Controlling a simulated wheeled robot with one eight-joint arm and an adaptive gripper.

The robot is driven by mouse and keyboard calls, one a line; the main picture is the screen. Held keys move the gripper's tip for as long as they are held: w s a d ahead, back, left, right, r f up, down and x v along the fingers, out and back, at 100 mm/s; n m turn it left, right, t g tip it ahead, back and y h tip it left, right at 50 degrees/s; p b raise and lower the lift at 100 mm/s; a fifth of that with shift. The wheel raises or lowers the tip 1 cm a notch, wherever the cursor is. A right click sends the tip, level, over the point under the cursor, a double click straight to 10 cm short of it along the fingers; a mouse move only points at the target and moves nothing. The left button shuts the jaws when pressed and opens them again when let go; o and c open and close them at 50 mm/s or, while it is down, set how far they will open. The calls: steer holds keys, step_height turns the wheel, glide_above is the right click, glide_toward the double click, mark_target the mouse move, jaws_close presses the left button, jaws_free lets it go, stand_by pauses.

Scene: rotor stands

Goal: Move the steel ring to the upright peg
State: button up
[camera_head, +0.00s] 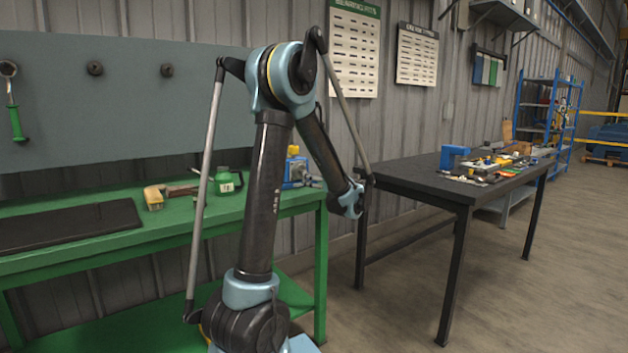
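I cannot make out a steel ring or an upright peg in the head view. My arm rises through the middle of the picture, bends at the top and comes down to the right, to a blue-grey wrist joint in front of the gap between two tables. No gripper fingers show beyond that joint, so I cannot see whether anything is held.
A black table (420,180) on the right bears a blue block (454,157) and several small parts. Open floor (560,270) lies right.

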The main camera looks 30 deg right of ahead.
steer(key=shift+w+a, duration=0.15)
steer(key=shift+w, duration=2.25)
steer(key=shift+w+a, duration=0.15)
steer(key=shift+w, duration=2.2)
steer(key=c, duration=1)
steer(key=shift+r, duration=0.1)
steer(key=shift+s, duration=0.1)
steer(key=shift+s+d, duration=0.2)
steer(key=shift+s, duration=1.9)
steer(key=shift+s+d, duration=0.15)
steer(key=shift+s, duration=1.95)
steer(key=shift+w, duration=0.1)
